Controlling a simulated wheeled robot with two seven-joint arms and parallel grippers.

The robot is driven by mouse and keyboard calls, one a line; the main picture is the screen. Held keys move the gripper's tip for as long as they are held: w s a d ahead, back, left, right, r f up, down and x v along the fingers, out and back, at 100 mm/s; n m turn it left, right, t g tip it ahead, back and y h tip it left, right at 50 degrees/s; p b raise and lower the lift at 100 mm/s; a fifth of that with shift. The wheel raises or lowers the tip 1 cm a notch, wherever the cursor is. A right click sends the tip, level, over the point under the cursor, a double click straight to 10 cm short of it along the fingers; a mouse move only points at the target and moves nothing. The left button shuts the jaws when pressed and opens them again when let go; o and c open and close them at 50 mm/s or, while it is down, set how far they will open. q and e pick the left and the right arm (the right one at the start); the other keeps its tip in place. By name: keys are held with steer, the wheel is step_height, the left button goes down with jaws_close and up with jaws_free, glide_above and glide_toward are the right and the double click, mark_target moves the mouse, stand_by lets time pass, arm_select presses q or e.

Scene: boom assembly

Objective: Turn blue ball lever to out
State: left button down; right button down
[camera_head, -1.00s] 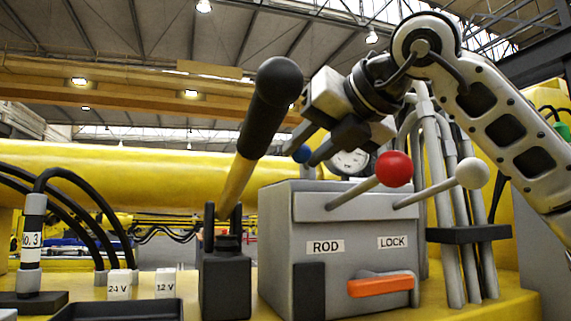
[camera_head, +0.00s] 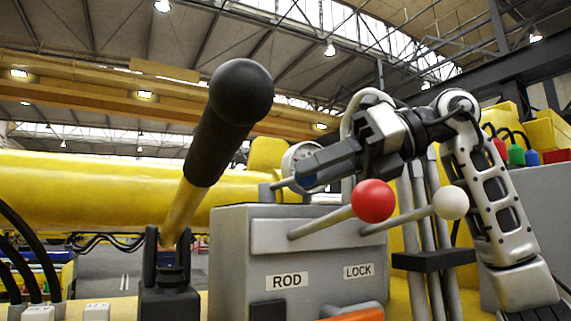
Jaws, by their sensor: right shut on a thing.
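The right gripper (camera_head: 312,176) reaches in from the right above the grey valve box (camera_head: 232,260). Its dark fingers point left and are shut at the blue ball lever. The blue ball is almost wholly covered by the fingers. A short grey rod (camera_head: 284,183) shows just left of the fingertips. The red ball lever (camera_head: 372,201) and the white ball lever (camera_head: 450,203) stand in front of the gripper, both tilted to the right. My left gripper is out of view.
A large black-knobbed lever (camera_head: 242,92) rises close on the left. ROD and LOCK labels and an orange handle (camera_head: 352,315) are on the box front. A round gauge (camera_head: 297,155) is behind the fingers, and grey pipes (camera_head: 425,220) stand at right.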

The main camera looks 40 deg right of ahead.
steer(key=shift+f, duration=0.1)
steer(key=shift+w, duration=0.1)
stand_by(0.3)
steer(key=c, duration=1.3)
jaws_free()
steer(key=shift+o, duration=1.3)
steer(key=shift+w+a, duration=0.2)
steer(key=shift+a, duration=0.05)
steer(key=shift+s+d, duration=0.1)
steer(key=shift+s+d, duration=0.1)
steer(key=shift+d, duration=0.05)
steer(key=p+v, duration=0.1)
steer(key=v, duration=1.4)
steer(key=shift+d, duration=0.3)
